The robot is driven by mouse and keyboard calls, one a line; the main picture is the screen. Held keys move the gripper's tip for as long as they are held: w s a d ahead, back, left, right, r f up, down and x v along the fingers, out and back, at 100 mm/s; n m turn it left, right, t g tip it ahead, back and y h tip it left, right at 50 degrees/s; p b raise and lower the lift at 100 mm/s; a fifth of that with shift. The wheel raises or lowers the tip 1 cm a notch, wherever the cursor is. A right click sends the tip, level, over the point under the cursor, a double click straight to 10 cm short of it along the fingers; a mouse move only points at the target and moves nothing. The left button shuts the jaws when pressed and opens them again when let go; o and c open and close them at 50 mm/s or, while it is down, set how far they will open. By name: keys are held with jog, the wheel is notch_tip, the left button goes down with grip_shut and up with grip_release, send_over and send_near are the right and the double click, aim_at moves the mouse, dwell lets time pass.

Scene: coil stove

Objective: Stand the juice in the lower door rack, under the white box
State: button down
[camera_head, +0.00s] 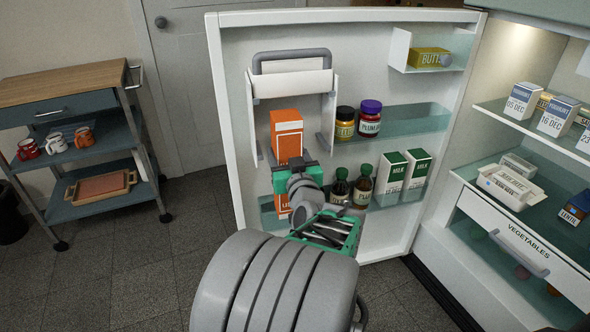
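The juice, a tall orange carton (287,135), stands roughly upright at the left of the open fridge door. My gripper (297,170) is at its middle and hides that part; an orange lower end shows below. I cannot tell whether the fingers press on the carton or stand open around it. The white box (291,84) with a grey bar is on the door above and behind the carton. The lower door rack (411,198) is a teal shelf. The carton's lower end overlaps the rack's left part; whether it is inside or in front is unclear.
The lower rack also holds two dark bottles (362,186) and two milk cartons (416,168), right of my gripper. A middle rack above them holds two jars (369,119). Butter (429,58) is in the top rack. A wooden-topped cart (62,82) stands left.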

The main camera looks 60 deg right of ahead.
jog(key=x, duration=0.8)
notch_tip(320, 180, down, 11)
jog(key=b, duration=0.4)
jog(key=shift+f+b, duration=0.1)
jog(key=shift+b, duration=0.3)
jog(key=shift+c, duration=1.8)
grip_release()
jog(key=shift+f, duration=0.25)
